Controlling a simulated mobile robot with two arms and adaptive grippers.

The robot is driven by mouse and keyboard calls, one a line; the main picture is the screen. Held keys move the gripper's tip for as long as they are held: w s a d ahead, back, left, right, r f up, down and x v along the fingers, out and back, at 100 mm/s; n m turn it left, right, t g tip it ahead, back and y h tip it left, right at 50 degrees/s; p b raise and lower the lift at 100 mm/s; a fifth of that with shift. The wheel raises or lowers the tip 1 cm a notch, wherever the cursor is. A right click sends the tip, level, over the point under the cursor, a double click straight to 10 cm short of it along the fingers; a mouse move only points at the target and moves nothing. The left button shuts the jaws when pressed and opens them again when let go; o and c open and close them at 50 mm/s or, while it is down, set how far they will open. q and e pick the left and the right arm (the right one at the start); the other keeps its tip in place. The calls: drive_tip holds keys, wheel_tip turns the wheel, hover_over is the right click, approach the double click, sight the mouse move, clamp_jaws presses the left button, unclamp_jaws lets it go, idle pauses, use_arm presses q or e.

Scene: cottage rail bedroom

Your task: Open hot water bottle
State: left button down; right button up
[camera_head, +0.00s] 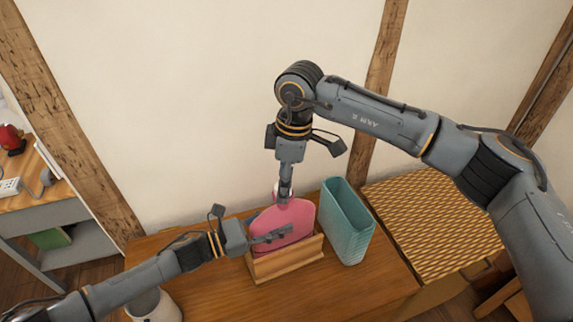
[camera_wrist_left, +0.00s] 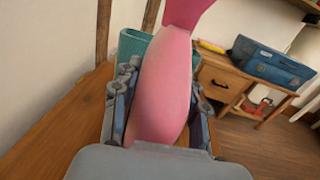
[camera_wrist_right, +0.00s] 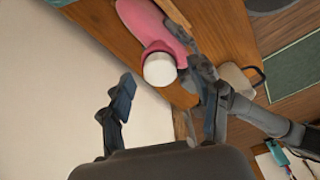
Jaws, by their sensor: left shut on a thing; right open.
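The pink hot water bottle (camera_head: 297,215) stands in a wooden holder (camera_head: 290,263) on the wooden table. My left gripper (camera_head: 282,234) is shut on its body from the left; the left wrist view shows the pink body (camera_wrist_left: 163,90) between the fingers. My right gripper (camera_head: 285,194) points down over the bottle's neck. In the right wrist view the white cap (camera_wrist_right: 159,69) lies ahead of and between the parted fingers (camera_wrist_right: 165,88). I cannot tell whether a finger touches the cap. In the head view my right gripper mostly hides the cap.
A teal ribbed bin (camera_head: 346,225) stands just right of the holder. A patterned woven top (camera_head: 430,225) lies further right. A white container (camera_head: 155,305) is at the table's front left. The wall is close behind. The table front (camera_head: 345,290) is clear.

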drive_tip(key=shift+f, duration=0.35)
